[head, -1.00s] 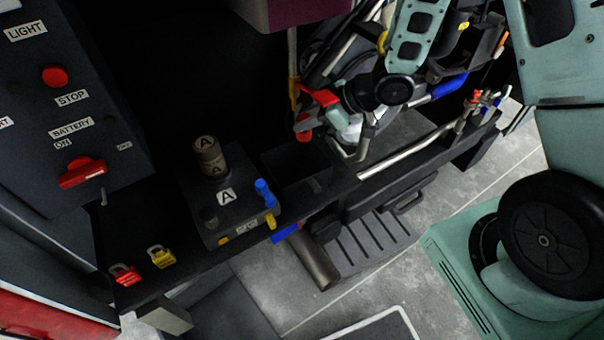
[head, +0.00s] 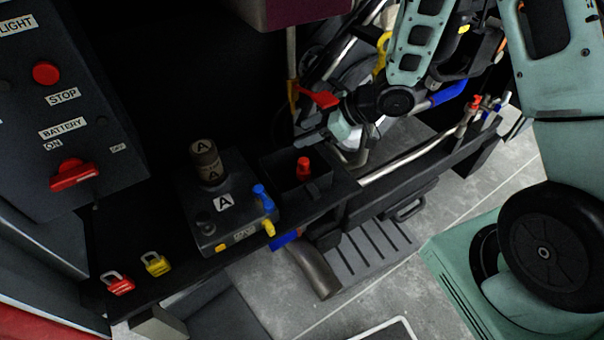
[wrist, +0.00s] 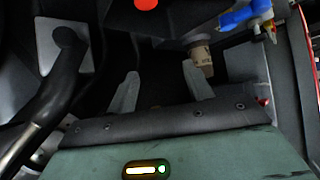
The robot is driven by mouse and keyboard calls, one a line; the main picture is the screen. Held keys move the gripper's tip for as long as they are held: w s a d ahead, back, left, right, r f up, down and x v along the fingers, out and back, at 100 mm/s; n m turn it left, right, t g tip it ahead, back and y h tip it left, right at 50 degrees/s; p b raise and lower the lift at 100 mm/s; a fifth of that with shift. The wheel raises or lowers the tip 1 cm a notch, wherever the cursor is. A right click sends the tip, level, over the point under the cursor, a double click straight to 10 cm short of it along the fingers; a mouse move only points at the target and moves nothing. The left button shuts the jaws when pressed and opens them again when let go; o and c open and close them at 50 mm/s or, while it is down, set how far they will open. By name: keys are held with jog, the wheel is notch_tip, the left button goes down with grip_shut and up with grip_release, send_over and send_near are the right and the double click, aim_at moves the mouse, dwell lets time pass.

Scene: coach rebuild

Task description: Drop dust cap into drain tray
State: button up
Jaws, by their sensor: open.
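The red dust cap (head: 304,168) shows inside the outline of the black drain tray (head: 280,172), toward its right part. I cannot tell whether it rests on the tray floor or is still falling. My gripper (head: 306,131) is above and behind the cap, apart from it, with nothing between its fingers. In the wrist view my gripper (wrist: 161,86) has its two grey fingers spread. The cap (wrist: 147,4) shows there as a red-orange round at the top edge, beyond the fingertips.
A dark box marked A (head: 236,222) with a brown cylinder (head: 206,161) and a blue valve (head: 263,197) stands left of the tray. A red lever (head: 320,98) and pipes crowd the area around my gripper. Red and yellow padlocks (head: 155,263) lie at the front left.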

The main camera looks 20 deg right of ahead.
jog(key=p+v, duration=0.2)
jog(key=v, duration=1.5)
jog(key=shift+d+f, duration=0.1)
jog(key=shift+d, duration=0.05)
